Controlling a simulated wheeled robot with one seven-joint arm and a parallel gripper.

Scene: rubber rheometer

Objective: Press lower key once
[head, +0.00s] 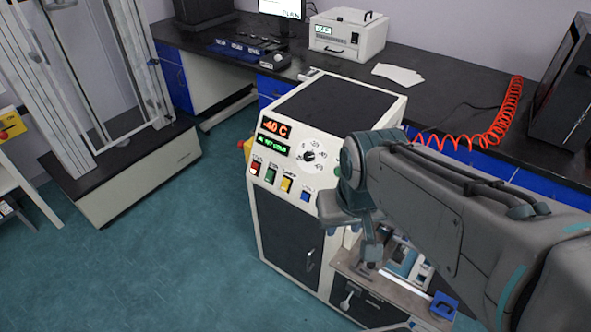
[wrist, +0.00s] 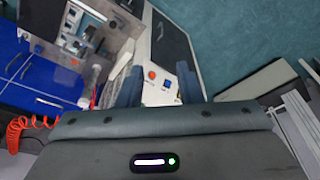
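The cream rheometer cabinet (head: 325,180) has a sloped front panel with a row of keys: red (head: 255,168), green (head: 270,176), yellow (head: 287,184) and blue (head: 306,195). Their labels are too small to read surely. My gripper (head: 340,229) points down just right of this row. In the wrist view, a white panel with a red round button (wrist: 152,75) and a blue button (wrist: 167,84) shows between my two dark fingers (wrist: 159,90). The fingers stand apart with nothing between them. I cannot tell which key is the lower key.
The panel has an orange "-40 C" display (head: 275,128), a green display (head: 273,145) and a round dial (head: 310,156). A press station (head: 405,262) with a blue block (head: 443,305) lies right of my gripper. A red coiled hose (head: 505,120) runs over the dark bench.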

